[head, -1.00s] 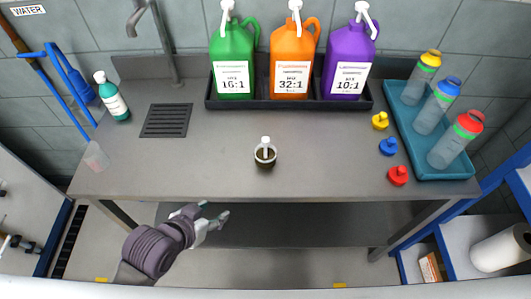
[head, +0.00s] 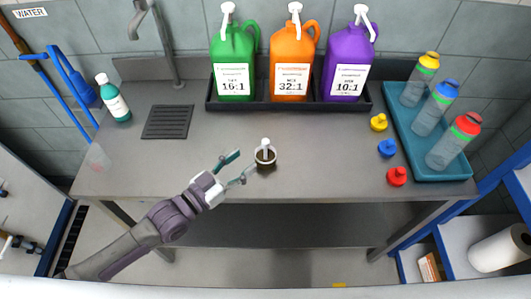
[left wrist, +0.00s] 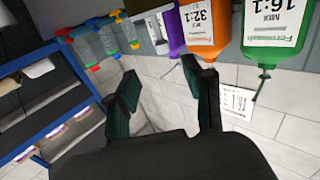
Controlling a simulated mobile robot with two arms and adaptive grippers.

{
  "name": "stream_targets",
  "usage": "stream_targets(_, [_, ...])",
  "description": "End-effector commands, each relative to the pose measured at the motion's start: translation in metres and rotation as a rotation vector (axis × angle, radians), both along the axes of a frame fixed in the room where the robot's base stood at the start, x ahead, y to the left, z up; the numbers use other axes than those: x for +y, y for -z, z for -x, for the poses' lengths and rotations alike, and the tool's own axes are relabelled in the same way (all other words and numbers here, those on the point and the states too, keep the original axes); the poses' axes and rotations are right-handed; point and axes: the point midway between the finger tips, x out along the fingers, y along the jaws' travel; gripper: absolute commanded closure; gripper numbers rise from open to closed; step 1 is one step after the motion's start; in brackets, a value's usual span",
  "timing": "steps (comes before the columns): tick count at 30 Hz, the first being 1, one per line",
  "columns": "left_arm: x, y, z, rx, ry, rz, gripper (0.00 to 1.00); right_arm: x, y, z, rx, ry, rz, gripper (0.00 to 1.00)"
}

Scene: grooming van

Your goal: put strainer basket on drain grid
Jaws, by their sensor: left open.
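The strainer basket (head: 265,157) is a small round cup with a pale rim, dark inside, and a white upright post. It stands on the steel counter near the front edge, in the middle of the head view. The drain grid (head: 167,121) is a dark slatted square lying on the counter to the left, below the tap. My left gripper (head: 236,168) is open and empty, its fingertips just left of the basket; contact cannot be told. Its fingers also show apart in the left wrist view (left wrist: 164,95), where neither basket nor grid is visible. My right gripper is out of view.
A black tray (head: 290,106) holds green, orange and purple jugs at the back. A teal tray (head: 457,168) with bottles is at right, beside yellow, blue and red caps. A green bottle (head: 113,98) stands near the tap (head: 160,40). Counter between grid and basket is clear.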

Motion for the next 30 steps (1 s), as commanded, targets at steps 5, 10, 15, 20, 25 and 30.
stream_targets(5, [-0.022,-0.002,-0.023,-0.002,0.000,0.001,0.48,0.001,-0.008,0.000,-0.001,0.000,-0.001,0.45])
stream_targets(10, [-0.030,-0.001,-0.030,0.001,0.001,-0.001,0.48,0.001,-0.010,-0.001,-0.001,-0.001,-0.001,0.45])
stream_targets(15, [-0.041,-0.005,-0.047,-0.001,0.001,-0.001,0.48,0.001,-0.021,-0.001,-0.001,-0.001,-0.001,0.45])
stream_targets(20, [-0.056,-0.003,-0.064,-0.001,0.000,0.001,0.48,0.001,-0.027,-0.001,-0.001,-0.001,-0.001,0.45])
stream_targets(25, [-0.063,-0.001,-0.070,0.001,0.001,-0.001,0.48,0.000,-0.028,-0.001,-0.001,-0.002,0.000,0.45])
stream_targets(30, [-0.063,0.000,-0.070,0.001,0.001,-0.002,0.48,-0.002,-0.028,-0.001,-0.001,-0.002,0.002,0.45])
